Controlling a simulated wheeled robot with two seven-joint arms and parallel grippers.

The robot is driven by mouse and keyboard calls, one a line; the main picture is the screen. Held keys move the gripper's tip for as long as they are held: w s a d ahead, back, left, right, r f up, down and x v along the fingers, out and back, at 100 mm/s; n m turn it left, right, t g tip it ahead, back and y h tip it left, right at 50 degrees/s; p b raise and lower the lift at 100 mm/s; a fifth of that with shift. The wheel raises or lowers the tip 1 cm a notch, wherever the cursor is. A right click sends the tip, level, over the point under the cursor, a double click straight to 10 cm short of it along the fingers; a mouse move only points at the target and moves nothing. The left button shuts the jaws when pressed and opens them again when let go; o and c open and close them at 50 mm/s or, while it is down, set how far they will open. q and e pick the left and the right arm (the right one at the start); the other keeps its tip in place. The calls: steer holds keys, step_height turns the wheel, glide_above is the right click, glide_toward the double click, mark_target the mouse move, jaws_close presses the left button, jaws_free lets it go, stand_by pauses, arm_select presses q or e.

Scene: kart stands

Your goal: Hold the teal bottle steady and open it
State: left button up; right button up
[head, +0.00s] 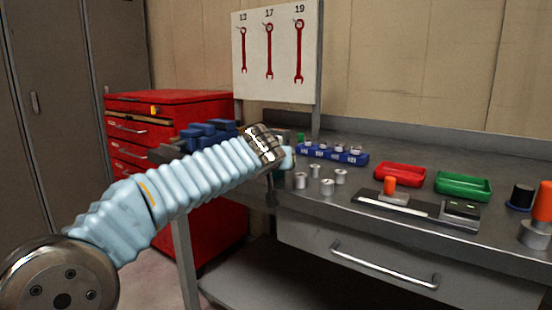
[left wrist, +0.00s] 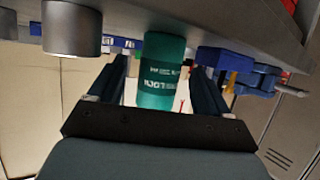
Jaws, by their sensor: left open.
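The teal bottle (left wrist: 164,55) with white lettering shows in the left wrist view, which looks upside down with the bench at the top. It lies between the two fingers of my left gripper (left wrist: 160,74). The fingers are open, with visible gaps on both sides of the bottle. In the head view my left arm reaches to the bench's left end and its wrist hides most of the gripper and the bottle. I cannot make out the bottle's cap. My right gripper is in neither view.
The bench (head: 400,165) holds several metal cylinders (head: 300,181), a blue rack (head: 345,158), a red tray (head: 400,168), a green tray (head: 462,179) and a scale-like device (head: 400,202). A blue vise (left wrist: 226,58) is close beside the bottle. A red tool cabinet (head: 215,225) stands left.

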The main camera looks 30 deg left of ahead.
arm_select(q)
steer(key=shift+x, duration=1.25)
steer(key=c, duration=1.1)
step_height(320, 180, up, 10)
steer(key=p, duration=0.2)
steer(key=shift+r+p, duration=0.1)
steer(key=shift+p, duration=0.3)
steer(key=o, duration=0.4)
jaws_close()
